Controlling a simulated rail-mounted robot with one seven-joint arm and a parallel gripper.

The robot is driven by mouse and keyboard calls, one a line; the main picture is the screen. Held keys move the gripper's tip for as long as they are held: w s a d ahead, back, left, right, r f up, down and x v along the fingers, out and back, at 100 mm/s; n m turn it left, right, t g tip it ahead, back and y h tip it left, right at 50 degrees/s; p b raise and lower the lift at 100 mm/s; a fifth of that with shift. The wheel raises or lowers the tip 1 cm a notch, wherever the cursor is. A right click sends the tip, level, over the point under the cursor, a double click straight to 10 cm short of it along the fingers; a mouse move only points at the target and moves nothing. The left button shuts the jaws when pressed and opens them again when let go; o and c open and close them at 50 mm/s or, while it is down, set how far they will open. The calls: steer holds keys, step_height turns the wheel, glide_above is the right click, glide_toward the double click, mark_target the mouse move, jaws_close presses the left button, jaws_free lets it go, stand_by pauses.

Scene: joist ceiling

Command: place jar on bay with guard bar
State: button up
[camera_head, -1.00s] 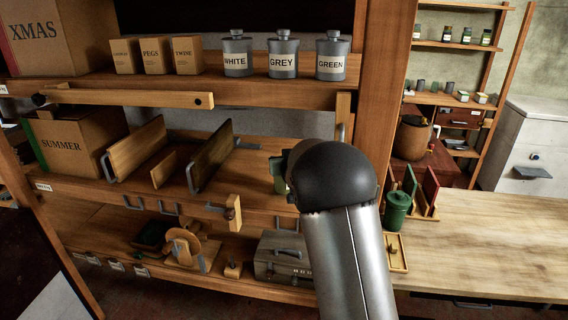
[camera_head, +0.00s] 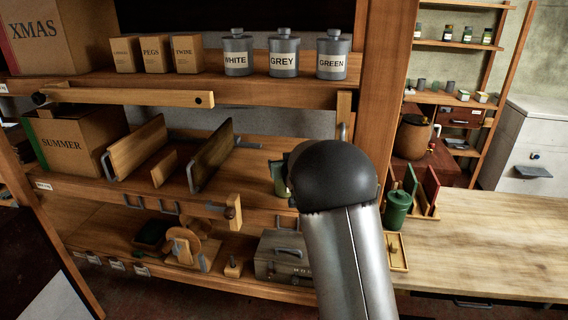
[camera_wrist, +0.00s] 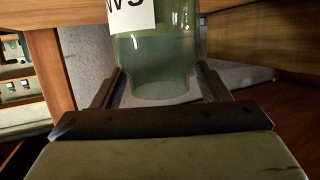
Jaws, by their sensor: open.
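The green glass jar (camera_wrist: 155,60) with a white label stands between the fingers of my gripper (camera_wrist: 158,100) in the wrist view; its top is cut off. The gripper is open around it. In the head view part of the jar (camera_head: 279,178) shows at the right end of the middle shelf, beside the dark end of my arm, which hides the rest and the fingers. The bay (camera_head: 175,185) is on this middle shelf. A wooden guard bar (camera_head: 125,97) runs across its upper front on the left.
Upright wooden dividers (camera_head: 212,156) and a SUMMER box (camera_head: 80,140) stand on the middle shelf to the left. Grey canisters (camera_head: 283,58) line the shelf above. A thick post (camera_head: 378,90) rises right of the jar. A green canister (camera_head: 397,208) stands by the bench (camera_head: 490,235).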

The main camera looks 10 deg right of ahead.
steer(key=b+v, duration=0.2)
steer(key=v, duration=0.9)
steer(key=s+a+f+g, duration=0.1)
steer(key=s+f+g, duration=0.2)
steer(key=s, duration=1)
steer(key=s+a+f+g, duration=0.1)
steer(key=s+f+g, duration=0.3)
steer(key=s, duration=1)
steer(key=s+a+f+g, duration=0.1)
steer(key=s+f+g, duration=0.3)
steer(key=s, duration=0.9)
steer(key=g, duration=0.3)
